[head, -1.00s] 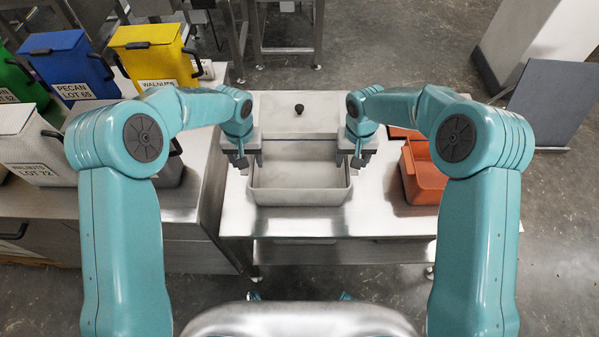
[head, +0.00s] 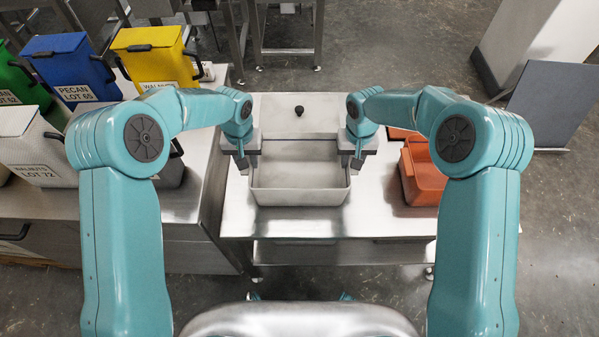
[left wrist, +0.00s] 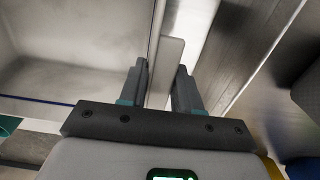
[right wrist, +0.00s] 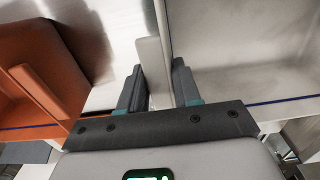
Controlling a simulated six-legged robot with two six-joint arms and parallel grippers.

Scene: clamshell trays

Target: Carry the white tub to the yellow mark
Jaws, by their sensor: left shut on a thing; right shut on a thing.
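The white tub (head: 300,198) is an open clamshell tray at the middle of the steel table, its lid (head: 275,110) with a black knob swung back behind it. It looks empty and level; I cannot tell whether it touches the table. My left gripper (head: 243,166) is at its left side, shut on a pale upright tab (left wrist: 166,70) on that side. My right gripper (head: 357,164) is at its right side, shut on the matching tab (right wrist: 151,70). I cannot make out a yellow mark in the head view.
An orange tub (head: 424,180) stands on the table (head: 300,225) to the right, close to my right gripper. At left, a bench holds several lidded bins, including a blue one (head: 68,62) and a yellow one (head: 155,55). The table's front strip is clear.

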